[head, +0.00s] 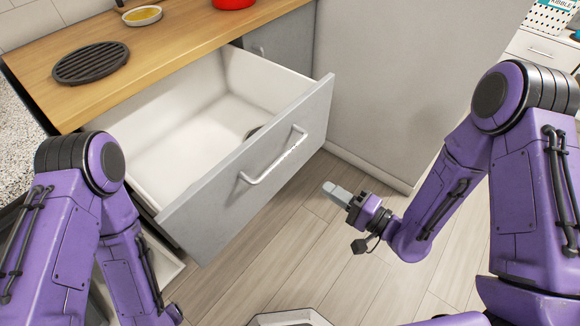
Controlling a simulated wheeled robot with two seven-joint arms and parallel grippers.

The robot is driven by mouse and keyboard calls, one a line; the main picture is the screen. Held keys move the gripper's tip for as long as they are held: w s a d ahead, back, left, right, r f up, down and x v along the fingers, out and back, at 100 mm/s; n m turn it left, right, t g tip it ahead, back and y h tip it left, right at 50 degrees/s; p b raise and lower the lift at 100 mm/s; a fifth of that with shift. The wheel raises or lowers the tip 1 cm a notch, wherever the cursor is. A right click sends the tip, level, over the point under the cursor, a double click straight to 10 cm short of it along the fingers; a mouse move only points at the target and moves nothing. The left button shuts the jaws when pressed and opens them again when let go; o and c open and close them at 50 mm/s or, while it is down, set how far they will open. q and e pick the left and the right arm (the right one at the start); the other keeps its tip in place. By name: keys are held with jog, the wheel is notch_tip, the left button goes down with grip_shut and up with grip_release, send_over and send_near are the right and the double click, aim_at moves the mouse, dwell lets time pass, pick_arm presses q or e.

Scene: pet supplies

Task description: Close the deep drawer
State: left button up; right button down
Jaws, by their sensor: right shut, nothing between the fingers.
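The deep drawer (190,210) is pulled well out from under the wooden counter, with its white inside showing. A light metal bar handle (274,156) is on its grey front. A small dark item (253,131), partly hidden by the front panel, lies in the drawer. My right gripper (334,191) is shut and empty, apart from the drawer front, to the right of and below the handle. My left arm comes in at the lower left; its gripper is out of the picture.
On the wooden counter (150,70) are a dark ribbed round trivet (91,63), a bowl with yellow contents (142,16) and a red dish (233,3). A tall grey panel (400,80) stands right of the drawer. The wood floor (300,260) before the drawer is clear.

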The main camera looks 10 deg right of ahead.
jog(key=p+x, duration=0.1)
jog(key=x, duration=1.2)
jog(key=shift+p, duration=0.35)
jog(key=shift+f, duration=0.1)
